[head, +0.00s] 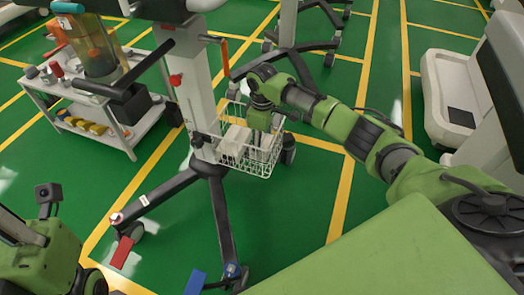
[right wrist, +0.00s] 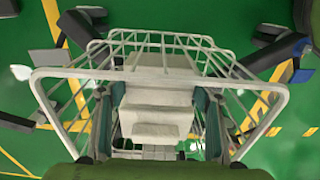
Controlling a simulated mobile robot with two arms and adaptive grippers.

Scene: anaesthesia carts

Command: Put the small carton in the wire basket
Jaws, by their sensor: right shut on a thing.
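The white wire basket (head: 247,172) hangs on the pole of a wheeled stand. My right gripper (head: 260,128) reaches down into it from above. In the right wrist view the basket's rim (right wrist: 58,73) frames the scene, and my right gripper (right wrist: 157,122) has a finger on each side of a small white carton (right wrist: 155,114), shut on it. The carton is inside the basket's outline; whether it touches the bottom is hidden. Other white shapes (head: 232,143) lie beside it, and I cannot separate them clearly. My left arm shows at the lower left, its fingers out of view.
The stand's dark legs (head: 222,215) spread over the green floor below the basket. A white cart (head: 140,125) with bottles and small items stands at the left. Another pale machine (head: 450,95) stands at the right. Open floor lies right of the basket.

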